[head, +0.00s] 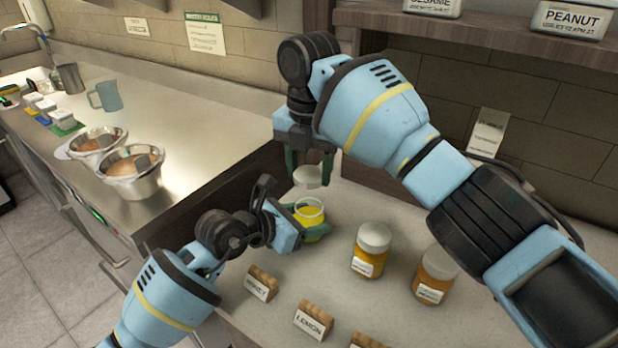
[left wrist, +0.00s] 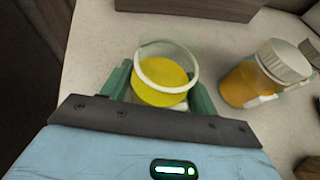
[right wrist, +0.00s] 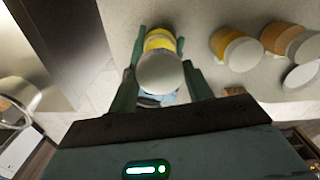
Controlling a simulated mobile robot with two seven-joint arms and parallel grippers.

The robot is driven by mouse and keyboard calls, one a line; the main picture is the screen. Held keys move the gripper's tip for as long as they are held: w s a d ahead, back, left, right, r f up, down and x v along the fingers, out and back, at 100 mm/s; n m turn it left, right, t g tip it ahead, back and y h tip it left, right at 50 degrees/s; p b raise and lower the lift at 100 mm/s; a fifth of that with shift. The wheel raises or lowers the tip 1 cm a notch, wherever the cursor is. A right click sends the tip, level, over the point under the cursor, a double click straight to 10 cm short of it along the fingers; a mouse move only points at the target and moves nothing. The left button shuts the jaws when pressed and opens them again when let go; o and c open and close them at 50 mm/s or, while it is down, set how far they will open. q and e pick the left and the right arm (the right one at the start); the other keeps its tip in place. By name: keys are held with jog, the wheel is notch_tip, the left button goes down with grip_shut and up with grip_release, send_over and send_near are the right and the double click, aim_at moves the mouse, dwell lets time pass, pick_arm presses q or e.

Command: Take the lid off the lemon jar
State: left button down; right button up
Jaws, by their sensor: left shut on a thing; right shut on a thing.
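An open glass jar of bright yellow sauce (head: 309,220) stands on the counter in the head view. My left gripper (head: 305,229) is shut around it, and the left wrist view shows the open jar (left wrist: 163,80) between the green fingers. I cannot read a label on it. Its pale round lid (head: 308,176) is apart from the jar, just above its mouth. My right gripper (head: 308,168) is shut on the lid, fingers pointing down. The right wrist view shows the lid (right wrist: 160,72) between the fingers, partly covering the yellow jar (right wrist: 160,40).
A lidded amber jar (head: 370,252) and a lidded orange-brown jar (head: 434,277) stand to the right. Small name holders, one reading LEMON (head: 314,320), line the front. A steel counter with bowls (head: 133,178) lies left; a shelf (head: 480,38) hangs above.

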pick_arm(q)
jog(key=shift+c, duration=1.6)
grip_release()
jog(key=v, duration=1.2)
